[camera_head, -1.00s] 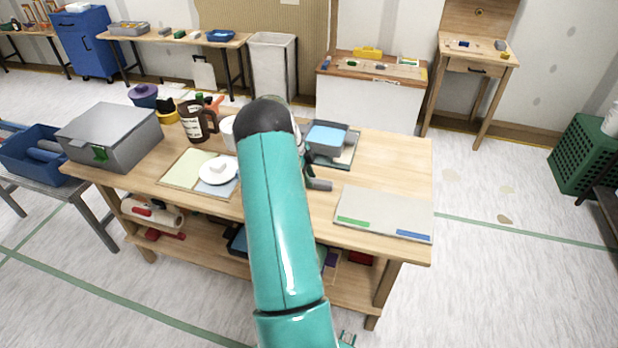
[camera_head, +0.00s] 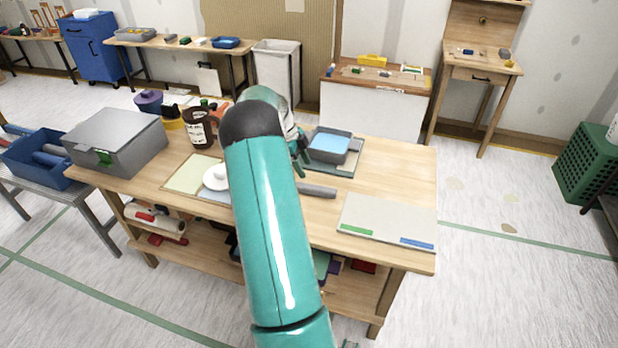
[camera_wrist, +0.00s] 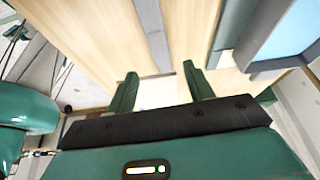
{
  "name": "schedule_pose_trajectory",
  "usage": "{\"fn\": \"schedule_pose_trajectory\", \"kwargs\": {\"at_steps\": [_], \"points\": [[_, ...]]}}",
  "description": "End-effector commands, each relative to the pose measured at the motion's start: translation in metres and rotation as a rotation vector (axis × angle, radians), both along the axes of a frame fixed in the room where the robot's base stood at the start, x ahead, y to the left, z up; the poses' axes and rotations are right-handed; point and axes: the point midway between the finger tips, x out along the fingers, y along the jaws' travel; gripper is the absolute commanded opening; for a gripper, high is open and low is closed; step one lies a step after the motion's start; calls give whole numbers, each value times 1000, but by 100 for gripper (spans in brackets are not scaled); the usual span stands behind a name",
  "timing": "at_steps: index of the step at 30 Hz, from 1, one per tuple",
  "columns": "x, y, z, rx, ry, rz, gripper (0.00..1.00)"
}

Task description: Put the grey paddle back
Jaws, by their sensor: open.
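A grey bar, which looks like the grey paddle (camera_head: 318,190), lies flat on the workbench (camera_head: 400,170); my arm hides its left end in the head view. In the wrist view a grey strip that looks like the paddle (camera_wrist: 150,35) lies on the wood ahead of my fingers, between their lines. My gripper (camera_head: 298,153) is open and empty, behind the paddle in the head view and apart from it. Both green fingers (camera_wrist: 158,86) show spread in the wrist view.
A grey tray with a blue inside (camera_head: 330,145) stands on a green mat just behind the paddle. A grey board (camera_head: 388,219) with green and blue strips lies at the right front. A white dish (camera_head: 215,177), brown bottle (camera_head: 198,130) and grey box (camera_head: 115,140) stand left.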

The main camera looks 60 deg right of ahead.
Motion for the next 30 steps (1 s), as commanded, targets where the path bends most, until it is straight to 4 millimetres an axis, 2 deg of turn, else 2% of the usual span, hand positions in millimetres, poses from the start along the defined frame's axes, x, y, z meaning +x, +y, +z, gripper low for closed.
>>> {"fn": "schedule_pose_trajectory", "kwargs": {"at_steps": [3, 6, 17, 20, 23, 26, 30], "points": [[9, 2, 21, -2, -2, 1, 52], [14, 3, 33, -3, -1, 1, 52], [17, 5, 42, 1, -2, 5, 52], [25, 14, 53, 10, -17, 51, 52], [44, 39, 76, 35, -52, 172, 52], [66, 80, 107, 69, -99, 359, 52], [91, 146, 148, 112, -159, 660, 52]]}}
